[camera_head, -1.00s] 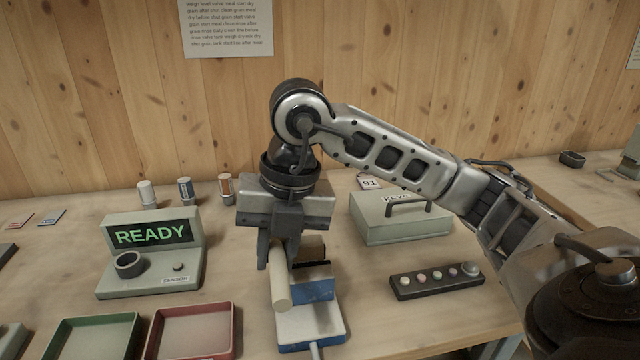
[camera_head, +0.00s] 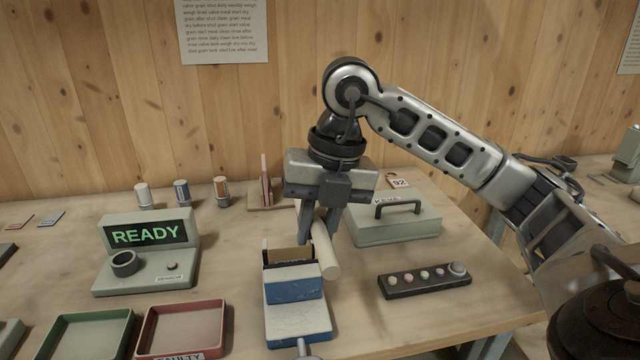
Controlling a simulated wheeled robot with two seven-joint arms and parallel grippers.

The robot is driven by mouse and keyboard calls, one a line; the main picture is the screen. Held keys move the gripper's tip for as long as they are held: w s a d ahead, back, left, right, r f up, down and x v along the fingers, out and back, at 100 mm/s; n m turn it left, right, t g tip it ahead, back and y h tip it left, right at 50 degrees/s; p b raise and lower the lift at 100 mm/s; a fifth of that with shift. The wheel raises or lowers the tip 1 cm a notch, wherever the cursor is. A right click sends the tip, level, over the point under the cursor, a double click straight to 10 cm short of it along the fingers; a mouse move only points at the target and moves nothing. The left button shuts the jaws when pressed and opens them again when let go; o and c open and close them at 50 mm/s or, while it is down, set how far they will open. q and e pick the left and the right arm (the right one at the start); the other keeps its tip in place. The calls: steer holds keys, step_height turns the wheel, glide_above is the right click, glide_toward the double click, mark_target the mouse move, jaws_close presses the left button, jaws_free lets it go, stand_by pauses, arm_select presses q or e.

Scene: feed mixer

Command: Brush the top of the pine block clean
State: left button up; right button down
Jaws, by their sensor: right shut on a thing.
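A blue and pale grey vise (camera_head: 297,315) stands on the bench in the middle front. A brown block (camera_head: 288,254), which looks like the pine block, sits at its dark jaws, and only part of it shows. My right gripper (camera_head: 320,228) points down just behind and to the right of the block. It is shut on a cream, round-handled tool (camera_head: 326,252), likely the brush, whose handle slants toward the camera beside the vise's right side. Its bristles are hidden, and I cannot tell whether it touches the block. My left gripper is not in view.
A green tray (camera_head: 52,350) and a red tray (camera_head: 222,340) lie at front left. A READY panel (camera_head: 118,280) stands left. A keys box (camera_head: 400,230) and a button strip (camera_head: 422,288) are right. A small wooden stand (camera_head: 268,203) is behind the gripper.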

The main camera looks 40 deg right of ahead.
steer(key=shift+w+a+p+v, duration=0.1)
steer(key=shift+a+p+v, duration=0.05)
steer(key=shift+p+v, duration=0.65)
steer(key=shift+w+a+p+v, duration=0.15)
steer(key=shift+p+v, duration=0.45)
steer(key=shift+v, duration=0.4)
steer(key=shift+w+a+p+v, duration=0.1)
steer(key=shift+a+p+v, duration=0.05)
steer(key=shift+p+v, duration=0.65)
steer(key=shift+s+r, duration=0.1)
steer(key=shift+r, duration=0.05)
